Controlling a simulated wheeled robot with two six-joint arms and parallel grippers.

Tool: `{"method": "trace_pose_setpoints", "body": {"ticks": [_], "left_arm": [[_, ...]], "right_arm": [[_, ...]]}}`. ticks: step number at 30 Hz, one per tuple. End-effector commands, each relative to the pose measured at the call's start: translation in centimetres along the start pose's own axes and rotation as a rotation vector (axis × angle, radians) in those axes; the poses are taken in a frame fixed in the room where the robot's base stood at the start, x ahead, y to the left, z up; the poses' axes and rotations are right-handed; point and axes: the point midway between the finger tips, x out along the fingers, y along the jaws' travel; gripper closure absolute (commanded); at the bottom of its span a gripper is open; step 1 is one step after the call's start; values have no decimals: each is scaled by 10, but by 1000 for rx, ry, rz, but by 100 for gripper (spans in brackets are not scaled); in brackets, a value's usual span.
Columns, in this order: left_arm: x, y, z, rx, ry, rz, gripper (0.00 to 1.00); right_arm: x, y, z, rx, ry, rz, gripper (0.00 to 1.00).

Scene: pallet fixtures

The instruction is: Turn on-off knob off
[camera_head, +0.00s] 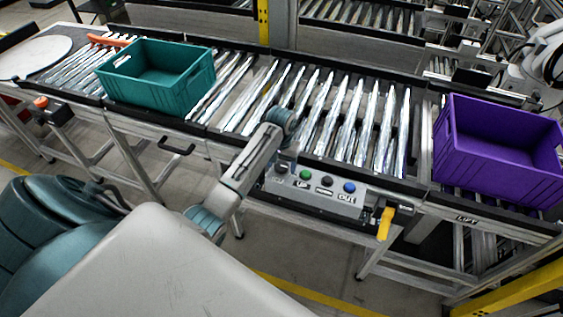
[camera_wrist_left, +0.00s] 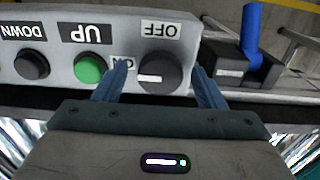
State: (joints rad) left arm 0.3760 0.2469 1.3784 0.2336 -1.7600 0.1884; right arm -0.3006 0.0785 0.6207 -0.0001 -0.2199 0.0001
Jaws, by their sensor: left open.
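The control panel (camera_head: 318,197) is a grey box on the front of the conveyor. In the left wrist view it appears upside down. The on-off knob (camera_wrist_left: 165,68) is dark and round, with a white mark pointing left toward the partly hidden ON label (camera_wrist_left: 120,63). The OFF label (camera_wrist_left: 160,30) is above it in that view. My left gripper (camera_wrist_left: 160,88) is open, with one blue finger on each side of the knob; I cannot tell whether they touch it. In the head view my left gripper (camera_head: 283,160) is at the panel's left end and largely covers the knob.
Beside the knob are a green UP button (camera_wrist_left: 90,68) and a dark DOWN button (camera_wrist_left: 32,65). A blue lever (camera_wrist_left: 251,30) stands past the panel's end. A yellow handle (camera_head: 385,223), teal crate (camera_head: 190,95) and purple crate (camera_head: 490,165) are along the conveyor.

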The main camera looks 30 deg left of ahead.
Motion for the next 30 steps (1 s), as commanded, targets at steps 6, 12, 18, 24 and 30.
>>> {"method": "trace_pose_setpoints", "body": {"ticks": [6, 12, 18, 24, 30], "left_arm": [[0, 0, 0, 0, 0, 0, 67], [0, 0, 0, 2, 1, 0, 80], [0, 0, -1, 39, 1, 0, 80], [0, 0, -1, 146, 1, 0, 80], [-1, 0, -1, 316, 2, 0, 80]], "right_arm": [[0, 4, 5, -2, -6, 4, 64], [0, 5, 2, -2, -3, 5, 64], [0, 4, 0, -2, -1, 5, 64], [0, 2, 0, -1, -1, 2, 64], [0, -2, 0, 1, 0, -2, 64]]}}
